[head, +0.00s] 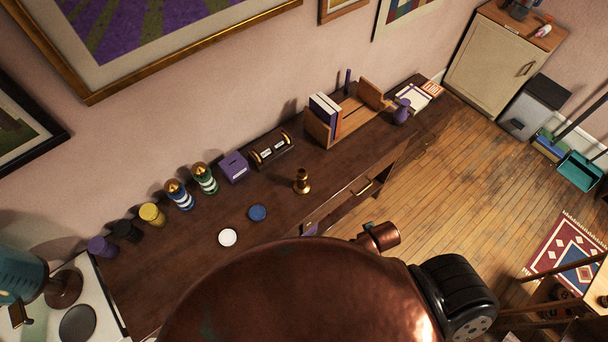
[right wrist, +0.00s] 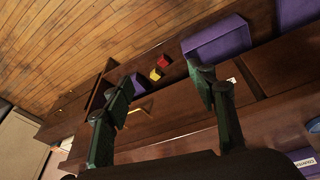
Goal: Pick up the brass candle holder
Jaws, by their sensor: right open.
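The brass candle holder (head: 302,181) stands upright on the dark wooden desk (head: 270,190), near its front edge, in the head view. I cannot make it out in the right wrist view. My right gripper (right wrist: 165,80) shows in the right wrist view with its two dark green fingers spread apart and nothing between them. It points down toward the desk front, where open drawer space shows. In the head view a large copper part of mine hides the near side, and my right gripper's fingers do not show there. My left gripper is in neither view.
A blue disc (head: 257,213) and a white disc (head: 228,237) lie left of the holder. A purple box (head: 234,167), a dark case (head: 270,150) and a wooden book rack (head: 318,126) stand behind it. A purple box (right wrist: 216,40) and small red and yellow blocks (right wrist: 157,74) lie below.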

